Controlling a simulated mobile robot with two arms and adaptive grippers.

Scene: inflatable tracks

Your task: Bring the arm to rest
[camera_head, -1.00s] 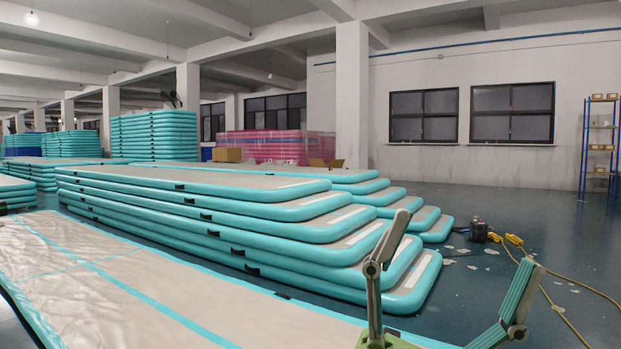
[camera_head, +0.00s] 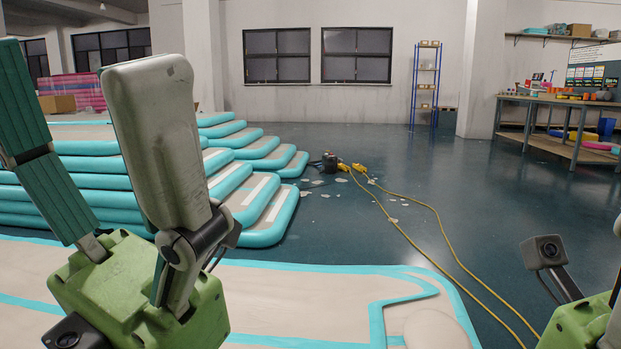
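My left gripper (camera_head: 78,65) stands upright and close at the left of the head view. Its two long fingers, one teal-padded and one pale grey, rise apart from a green body, with nothing held between them. My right gripper (camera_head: 588,322) shows only partly at the lower right corner: a green body, a small camera beside it and a dark part at the edge. Its fingertips are out of frame. No task object is visible at either gripper.
Stacked teal-edged inflatable tracks (camera_head: 270,222) stand behind my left gripper. A flat track (camera_head: 285,290) lies in front. A pump (camera_head: 329,162) and yellow cable (camera_head: 440,228) are on the floor. A workbench (camera_head: 560,105) and blue shelf (camera_head: 426,85) stand farther back.

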